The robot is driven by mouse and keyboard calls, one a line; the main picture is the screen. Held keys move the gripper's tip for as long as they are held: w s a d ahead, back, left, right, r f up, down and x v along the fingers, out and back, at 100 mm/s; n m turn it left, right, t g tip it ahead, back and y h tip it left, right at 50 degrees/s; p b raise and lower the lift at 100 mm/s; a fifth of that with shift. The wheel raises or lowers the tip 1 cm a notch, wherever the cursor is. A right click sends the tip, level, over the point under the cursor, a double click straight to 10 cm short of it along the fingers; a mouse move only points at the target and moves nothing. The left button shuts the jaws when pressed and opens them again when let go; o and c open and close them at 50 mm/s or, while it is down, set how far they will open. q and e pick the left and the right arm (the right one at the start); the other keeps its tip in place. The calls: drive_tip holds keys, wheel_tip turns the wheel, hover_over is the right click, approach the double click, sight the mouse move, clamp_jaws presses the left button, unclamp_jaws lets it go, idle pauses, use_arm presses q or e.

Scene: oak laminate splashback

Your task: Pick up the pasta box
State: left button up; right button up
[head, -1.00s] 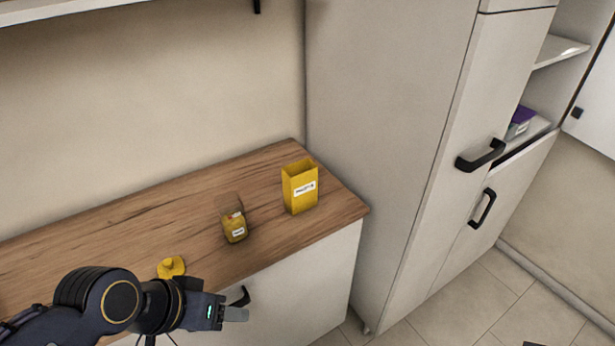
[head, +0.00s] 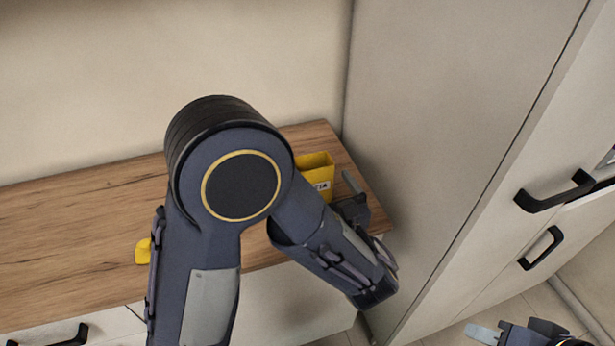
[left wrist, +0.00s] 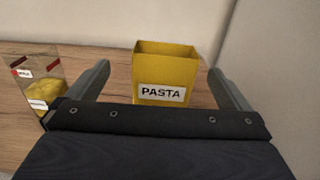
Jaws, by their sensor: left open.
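The yellow pasta box (head: 316,172) stands upright and open-topped on the wooden counter near its right end. In the head view my left arm covers part of it. In the left wrist view the pasta box (left wrist: 165,72) shows its white PASTA label between the two fingers of my left gripper (left wrist: 163,85). These fingers are spread, one on each side of the box, with gaps to it. In the head view my left gripper (head: 350,190) is at the box's right front side. My right gripper (head: 485,332) is partly in view at the bottom right, its jaws unclear.
A clear container with yellow contents (left wrist: 42,92) stands left of the box, close to the left finger. A tall cabinet (head: 440,120) borders the counter's right end.

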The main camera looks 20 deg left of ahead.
sight(316, 171)
use_arm(q)
drive_tip(key=shift+w+d, duration=0.1)
drive_tip(key=shift+w, duration=0.3)
drive_tip(key=shift+w+a+r, duration=0.1)
drive_tip(key=shift+w+a, duration=0.1)
drive_tip(key=shift+w, duration=0.1)
drive_tip(key=p+x, duration=0.1)
drive_tip(key=x, duration=0.5)
drive_tip(key=shift+w, duration=0.1)
drive_tip(key=shift+c, duration=0.3)
drive_tip(key=c, duration=1.3)
drive_tip(key=shift+c, duration=0.2)
